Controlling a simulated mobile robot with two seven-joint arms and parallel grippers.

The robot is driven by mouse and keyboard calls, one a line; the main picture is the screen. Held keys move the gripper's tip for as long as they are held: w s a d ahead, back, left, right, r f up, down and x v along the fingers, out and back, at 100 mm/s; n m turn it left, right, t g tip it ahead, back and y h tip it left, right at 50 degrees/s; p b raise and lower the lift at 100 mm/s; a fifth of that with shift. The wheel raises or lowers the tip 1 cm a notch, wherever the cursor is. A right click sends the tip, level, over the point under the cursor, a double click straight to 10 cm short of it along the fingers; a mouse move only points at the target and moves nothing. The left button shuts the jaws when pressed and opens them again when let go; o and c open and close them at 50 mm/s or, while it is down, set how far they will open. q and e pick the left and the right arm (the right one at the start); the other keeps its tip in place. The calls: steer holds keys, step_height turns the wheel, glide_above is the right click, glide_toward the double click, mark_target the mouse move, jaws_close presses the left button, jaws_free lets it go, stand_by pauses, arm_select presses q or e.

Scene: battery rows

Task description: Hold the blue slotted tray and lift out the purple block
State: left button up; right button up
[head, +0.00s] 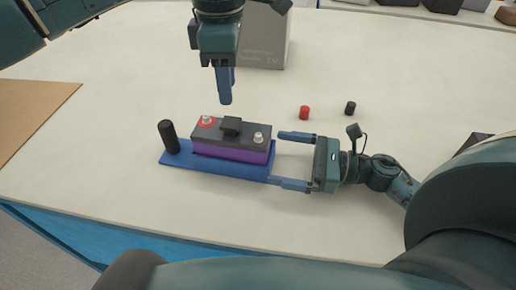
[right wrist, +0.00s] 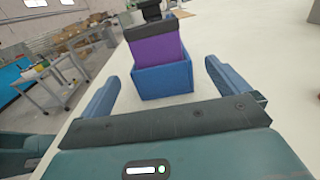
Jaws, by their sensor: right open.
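The blue slotted tray (head: 225,170) lies on the pale table in the head view, with a black upright post (head: 168,137) at its left end. The purple block (head: 232,153) sits in the tray under a dark top with a black handle, a red-ringed terminal and a second terminal. My right gripper (head: 277,158) is open at the tray's right end. In the right wrist view the tray's end (right wrist: 163,82) and the purple block (right wrist: 157,46) stand ahead, between its fingers. My left gripper (head: 225,101) points down behind and above the block; its fingers overlap, so its opening is unclear.
A red cap (head: 305,112) and a black cap (head: 350,108) stand behind and right of the tray. A grey box (head: 264,42) stands behind my left gripper. A brown board (head: 32,108) lies at the left. The table's front edge is near the tray.

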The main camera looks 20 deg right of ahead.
mark_target(270, 154)
steer(key=x, duration=0.6)
steer(key=c, duration=1.2)
stand_by(1.0)
